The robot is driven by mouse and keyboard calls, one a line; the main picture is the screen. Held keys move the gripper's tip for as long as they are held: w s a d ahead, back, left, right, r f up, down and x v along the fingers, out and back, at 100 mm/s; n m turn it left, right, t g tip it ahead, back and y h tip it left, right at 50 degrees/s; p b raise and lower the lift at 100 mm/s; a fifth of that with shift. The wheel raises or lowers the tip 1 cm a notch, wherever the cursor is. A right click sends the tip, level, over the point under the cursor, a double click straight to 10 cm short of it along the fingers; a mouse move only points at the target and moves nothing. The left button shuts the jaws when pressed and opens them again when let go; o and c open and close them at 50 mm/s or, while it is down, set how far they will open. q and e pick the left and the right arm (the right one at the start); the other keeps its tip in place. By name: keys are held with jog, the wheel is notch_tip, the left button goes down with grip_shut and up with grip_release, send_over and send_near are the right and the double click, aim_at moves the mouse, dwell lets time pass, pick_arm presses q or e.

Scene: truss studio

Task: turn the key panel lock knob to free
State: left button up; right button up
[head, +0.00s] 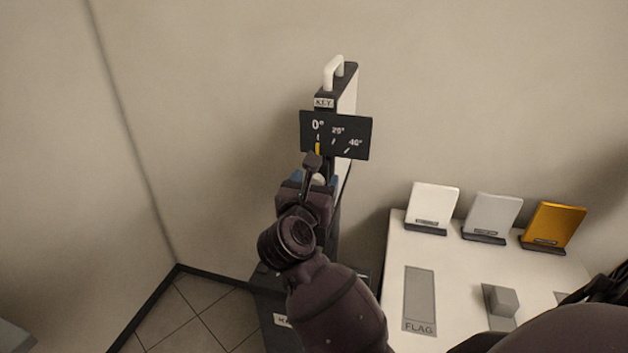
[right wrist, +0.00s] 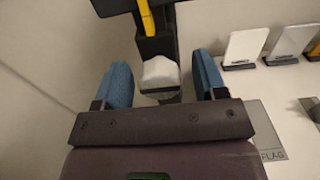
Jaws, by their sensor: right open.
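The key panel (head: 347,92) stands upright near the wall, with a white handle on top and a KEY label. My right gripper (head: 315,178) is just below the plate and hides most of the knob in the head view. In the right wrist view, the white lock knob (right wrist: 160,73) sits between the open blue finger pads, with a gap on each side. My left gripper is not in view.
To the right, a white table (head: 394,270) holds white, grey and orange cards (head: 553,226) on dark stands. A FLAG strip (head: 419,295) and a grey block (head: 501,300) are in front of them. A wall is close behind; tiled floor shows at left.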

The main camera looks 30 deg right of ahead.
jog(key=c, duration=0.9)
jog(key=shift+n+p, duration=0.4)
jog(key=shift+p, duration=0.05)
jog(key=shift+r+n+p, duration=0.1)
jog(key=shift+n+p, duration=0.4)
jog(key=shift+p, duration=0.15)
jog(key=shift+n+p, duration=0.6)
jog(key=shift+n, duration=2)
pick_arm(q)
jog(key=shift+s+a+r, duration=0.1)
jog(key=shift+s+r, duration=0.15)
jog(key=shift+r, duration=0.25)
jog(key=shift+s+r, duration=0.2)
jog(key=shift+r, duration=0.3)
pick_arm(e)
jog(key=shift+n, duration=1.9)
